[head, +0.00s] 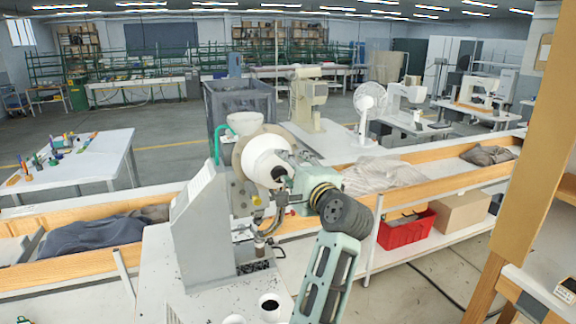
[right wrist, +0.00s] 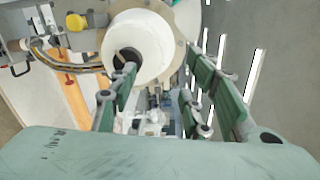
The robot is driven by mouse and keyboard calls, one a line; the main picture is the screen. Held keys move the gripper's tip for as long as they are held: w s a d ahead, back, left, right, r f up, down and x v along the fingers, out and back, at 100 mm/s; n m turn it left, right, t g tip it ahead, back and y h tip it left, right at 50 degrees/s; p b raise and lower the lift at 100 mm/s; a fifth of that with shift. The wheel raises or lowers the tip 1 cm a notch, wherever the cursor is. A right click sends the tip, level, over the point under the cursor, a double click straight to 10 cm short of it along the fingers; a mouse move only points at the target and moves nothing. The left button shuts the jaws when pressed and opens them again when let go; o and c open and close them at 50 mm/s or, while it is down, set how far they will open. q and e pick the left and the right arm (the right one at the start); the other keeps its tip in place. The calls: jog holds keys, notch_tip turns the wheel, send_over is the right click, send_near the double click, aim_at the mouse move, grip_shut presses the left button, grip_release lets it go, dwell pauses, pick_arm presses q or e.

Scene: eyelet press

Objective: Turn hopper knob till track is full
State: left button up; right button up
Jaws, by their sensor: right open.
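The grey eyelet press (head: 205,225) stands on a white table at the centre-left of the head view. Its white round hopper (head: 262,156) faces my right arm, with a dark knob (head: 279,173) on its front. In the right wrist view the hopper (right wrist: 146,42) fills the upper middle and the knob (right wrist: 127,57) sits at its lower left. My right gripper (right wrist: 160,88) is open, its green fingers apart in front of the hopper, the left finger close to the knob. Contact cannot be told. The curved track (head: 264,217) hangs below the hopper; its fill cannot be read. My left gripper is out of view.
A white funnel (head: 244,123) tops the press, beside a green hose (head: 217,143). White cups (head: 269,305) are at the table's front. A wooden trough with cloth (head: 90,236) runs behind, and a wooden post (head: 515,150) stands at right.

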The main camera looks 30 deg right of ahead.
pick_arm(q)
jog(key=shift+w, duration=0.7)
pick_arm(e)
jog(key=shift+s+a+f, duration=0.15)
jog(key=shift+s+a, duration=0.05)
jog(key=shift+s, duration=0.5)
jog(key=shift+s, duration=0.1)
